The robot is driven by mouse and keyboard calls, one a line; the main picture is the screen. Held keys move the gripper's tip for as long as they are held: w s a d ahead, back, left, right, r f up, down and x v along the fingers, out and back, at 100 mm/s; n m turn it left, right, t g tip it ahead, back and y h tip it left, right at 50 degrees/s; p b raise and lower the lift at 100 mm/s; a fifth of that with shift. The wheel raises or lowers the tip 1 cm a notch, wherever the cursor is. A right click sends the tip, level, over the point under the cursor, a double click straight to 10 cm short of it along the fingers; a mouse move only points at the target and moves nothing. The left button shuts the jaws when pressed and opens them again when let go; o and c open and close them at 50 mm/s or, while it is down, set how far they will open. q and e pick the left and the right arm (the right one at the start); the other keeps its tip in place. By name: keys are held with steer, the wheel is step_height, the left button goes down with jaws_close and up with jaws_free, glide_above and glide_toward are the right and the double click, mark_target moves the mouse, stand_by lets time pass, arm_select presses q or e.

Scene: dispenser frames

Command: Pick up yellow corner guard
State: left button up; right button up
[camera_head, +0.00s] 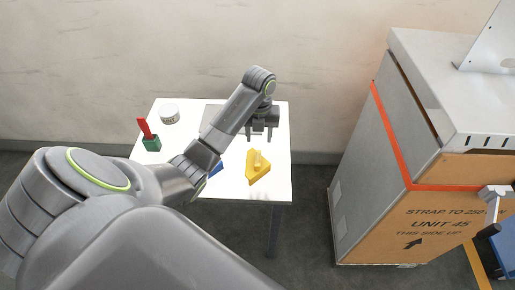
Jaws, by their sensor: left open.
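The yellow corner guard (257,169) lies on the white table (226,187) near its front right part, with a pale upright piece on it. My left arm reaches across the table from the left. My left gripper (261,138) is open and empty, pointing down, just behind the corner guard in the picture and apart from it. Its exact height over the table is hard to tell. My right gripper does not show.
A green block with a red upright piece (151,143) and a round grey-white roll (169,114) stand at the table's left. A blue item (216,169) is partly hidden by my arm. A large carton (400,215) with an orange strap stands at the right.

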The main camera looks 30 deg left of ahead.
arm_select(q)
steer(key=b, duration=0.5)
glide_above(258, 158)
steer(key=f, duration=0.6)
steer(key=shift+s+d, duration=0.1)
steer(key=shift+d, duration=0.1)
steer(key=shift+f, duration=0.3)
steer(key=shift+a+f, duration=0.15)
steer(key=shift+f, duration=1)
steer(key=shift+a+f, duration=0.1)
steer(key=shift+f, duration=1.05)
jaws_close()
